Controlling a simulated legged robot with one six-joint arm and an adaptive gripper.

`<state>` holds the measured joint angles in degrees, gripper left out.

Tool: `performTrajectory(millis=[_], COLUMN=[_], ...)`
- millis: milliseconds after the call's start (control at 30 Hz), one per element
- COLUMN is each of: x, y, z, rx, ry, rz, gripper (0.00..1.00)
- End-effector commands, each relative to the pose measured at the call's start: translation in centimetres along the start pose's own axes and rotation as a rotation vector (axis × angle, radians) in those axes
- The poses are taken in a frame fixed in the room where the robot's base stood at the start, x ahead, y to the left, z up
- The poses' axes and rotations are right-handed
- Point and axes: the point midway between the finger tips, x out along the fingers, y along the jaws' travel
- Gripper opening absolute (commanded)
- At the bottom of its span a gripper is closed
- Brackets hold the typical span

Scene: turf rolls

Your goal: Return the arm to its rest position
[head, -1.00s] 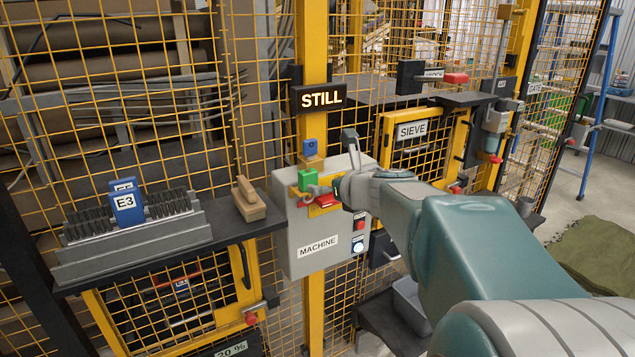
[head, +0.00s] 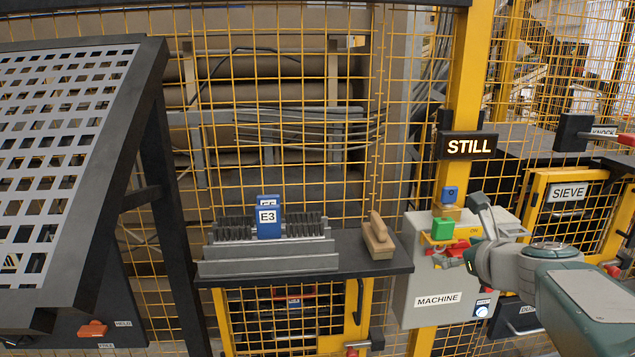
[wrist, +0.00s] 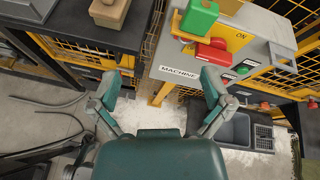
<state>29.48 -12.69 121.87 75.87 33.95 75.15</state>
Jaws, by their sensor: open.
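My gripper (wrist: 158,100) is open and empty in the wrist view, its two fingers spread apart with the floor and the lower front of the machine box between and beyond them. In the head view my arm comes in from the right, and its end hides part of the grey machine box (head: 408,312). The box also shows in the wrist view (wrist: 190,68), with a red handle (wrist: 212,52) and a green block (wrist: 199,16) on its yellow plate. I see no contact between the fingers and these parts.
A black shelf (head: 350,262) left of the box bears a grey brush rack (head: 270,262), blue E3 block (head: 268,222) and wooden float (head: 378,238). A slanted perforated panel (head: 60,150) stands far left. A STILL sign (head: 468,147) hangs on the yellow post. Yellow mesh fencing closes the back.

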Motion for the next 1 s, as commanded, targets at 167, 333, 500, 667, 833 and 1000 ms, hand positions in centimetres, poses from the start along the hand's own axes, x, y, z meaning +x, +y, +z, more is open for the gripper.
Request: performTrajectory(millis=[167, 333, 500, 667, 833, 1000], x=[-2.4, -5.7, -9.5, -12.3, -13.5, -13.6], y=[9.1, 15.3, 18.9, 19.8, 19.7, 19.6], z=[-1.1, -4.1, -8.1, -11.4, -12.9, -13.0], rx=[-0.662, -1.297, -1.922, -2.404, -2.634, -2.654], ry=[0.058, 0.070, 0.045, 0.012, -0.003, -0.003], rz=[0.220, 0.434, 0.651, 0.833, 0.931, 0.942], gripper=[0.99, 0.99, 0.99, 0.99, 0.99, 0.99])
